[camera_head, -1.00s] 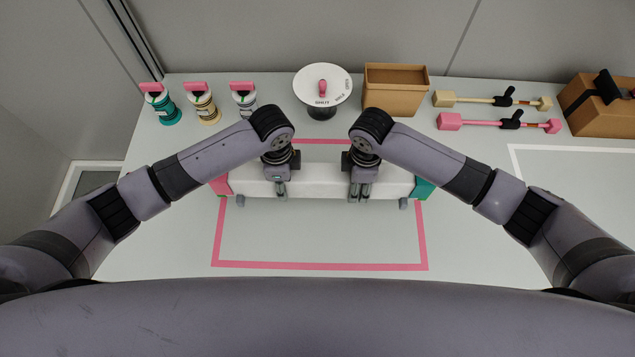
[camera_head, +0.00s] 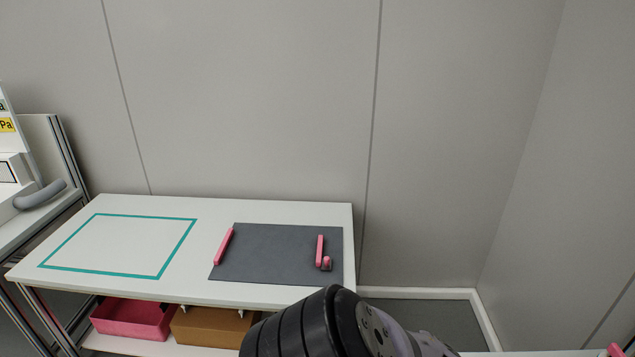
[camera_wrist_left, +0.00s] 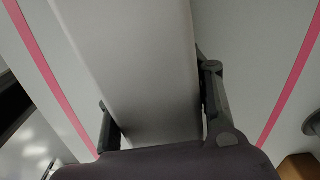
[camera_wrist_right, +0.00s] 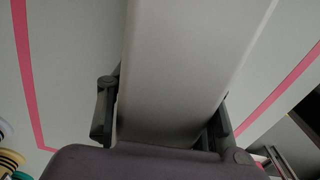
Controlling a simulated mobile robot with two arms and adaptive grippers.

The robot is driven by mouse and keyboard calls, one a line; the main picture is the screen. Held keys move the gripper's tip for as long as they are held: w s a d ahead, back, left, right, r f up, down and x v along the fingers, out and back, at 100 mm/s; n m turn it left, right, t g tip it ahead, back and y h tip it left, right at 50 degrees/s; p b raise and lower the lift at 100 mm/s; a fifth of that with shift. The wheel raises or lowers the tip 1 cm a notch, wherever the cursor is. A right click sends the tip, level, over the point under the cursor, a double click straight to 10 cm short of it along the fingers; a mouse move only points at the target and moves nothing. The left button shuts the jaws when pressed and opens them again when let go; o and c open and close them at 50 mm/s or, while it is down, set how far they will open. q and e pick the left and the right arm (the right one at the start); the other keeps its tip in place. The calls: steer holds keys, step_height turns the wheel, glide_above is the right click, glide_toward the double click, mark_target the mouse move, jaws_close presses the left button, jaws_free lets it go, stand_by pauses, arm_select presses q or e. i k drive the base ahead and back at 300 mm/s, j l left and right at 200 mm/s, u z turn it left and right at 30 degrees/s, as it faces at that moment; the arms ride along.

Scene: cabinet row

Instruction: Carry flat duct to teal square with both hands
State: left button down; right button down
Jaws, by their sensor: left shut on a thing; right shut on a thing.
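The teal square (camera_head: 118,245) is an outline on the left part of a white table in the head view, and its inside is bare. The flat duct is out of the head view. In the left wrist view its pale grey body (camera_wrist_left: 135,60) runs between the fingers of my left gripper (camera_wrist_left: 160,108), which is shut on it. In the right wrist view the duct (camera_wrist_right: 190,60) sits between the fingers of my right gripper (camera_wrist_right: 165,115), also shut on it. The pink outline (camera_wrist_right: 28,90) shows beneath. I cannot tell whether the duct touches the surface.
On the white table (camera_head: 200,207), right of the teal square, lies a dark grey mat (camera_head: 270,255) with pink bars (camera_head: 224,246). A pink bin (camera_head: 130,317) and a brown bin (camera_head: 210,325) sit below. Grey equipment (camera_head: 40,195) stands at far left. My own arm shows at the bottom.

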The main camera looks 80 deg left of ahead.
mark_target(124, 247)
steer(key=u, duration=2.3)
steer(key=i+j+u, duration=0.1)
steer(key=j, duration=0.25)
steer(key=i+j+u, duration=0.1)
steer(key=j, duration=0.25)
steer(key=i+j+u, duration=0.1)
steer(key=j, duration=0.2)
steer(key=i+j+u, duration=0.15)
steer(key=j, duration=0.2)
steer(key=i+j, duration=0.2)
steer(key=j, duration=0.2)
steer(key=i+j, duration=0.15)
steer(key=j, duration=0.25)
steer(key=i+j, duration=0.2)
steer(key=j, duration=0.2)
steer(key=i+j, duration=0.2)
steer(key=j, duration=0.2)
steer(key=i+j, duration=0.2)
steer(key=j, duration=0.2)
steer(key=i+j, duration=0.15)
steer(key=j, duration=0.25)
steer(key=i+j, duration=0.2)
steer(key=j, duration=0.2)
